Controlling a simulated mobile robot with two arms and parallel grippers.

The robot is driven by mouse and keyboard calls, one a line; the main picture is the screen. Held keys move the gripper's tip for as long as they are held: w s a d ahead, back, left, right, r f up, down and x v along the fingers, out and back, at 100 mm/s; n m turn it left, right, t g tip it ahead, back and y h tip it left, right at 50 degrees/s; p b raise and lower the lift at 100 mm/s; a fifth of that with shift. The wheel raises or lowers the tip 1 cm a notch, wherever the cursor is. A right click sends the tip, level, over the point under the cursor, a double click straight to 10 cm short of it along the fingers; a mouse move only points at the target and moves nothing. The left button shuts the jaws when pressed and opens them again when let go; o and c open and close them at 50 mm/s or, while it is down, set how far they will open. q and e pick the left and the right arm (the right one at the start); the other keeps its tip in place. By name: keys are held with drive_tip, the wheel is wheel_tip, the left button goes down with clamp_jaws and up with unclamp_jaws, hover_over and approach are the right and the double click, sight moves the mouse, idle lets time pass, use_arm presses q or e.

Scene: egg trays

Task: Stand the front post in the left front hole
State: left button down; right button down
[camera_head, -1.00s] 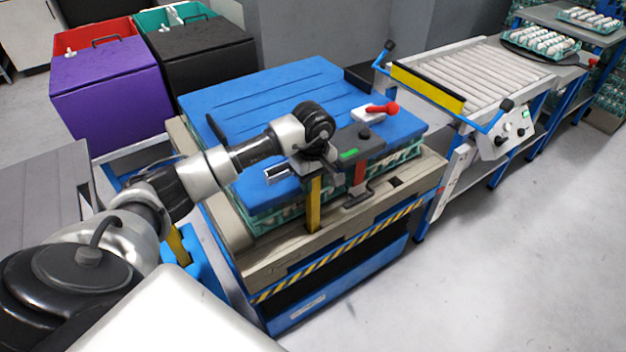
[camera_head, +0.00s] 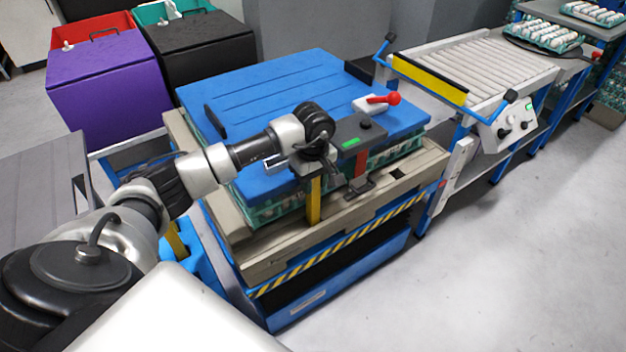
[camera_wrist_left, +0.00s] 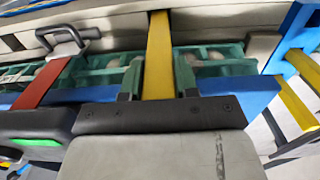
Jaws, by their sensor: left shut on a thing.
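My left gripper (camera_head: 314,180) is shut on a yellow front post (camera_head: 314,204), which hangs upright at the front of the stack. In the left wrist view, the post (camera_wrist_left: 158,58) stands between the two fingers (camera_wrist_left: 158,85). Its lower end is at the front deck of the beige pallet (camera_head: 350,215); I cannot tell whether it is in a hole, and the left front hole is not visible. A dark square hole (camera_head: 398,188) shows on the deck further right. My right gripper is not in view.
Egg trays (camera_head: 270,211) under a blue lid (camera_head: 260,95) stand behind the post. A dark block with a green light (camera_head: 351,143) and red bar (camera_head: 361,165) is close right. Another yellow post (camera_wrist_left: 297,105) is in a blue holder (camera_wrist_left: 300,30). A roller conveyor (camera_head: 475,70) stands right.

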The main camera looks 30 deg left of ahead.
use_arm(q)
drive_tip(key=c, duration=0.8)
unclamp_jaws()
drive_tip(key=shift+r, duration=0.1)
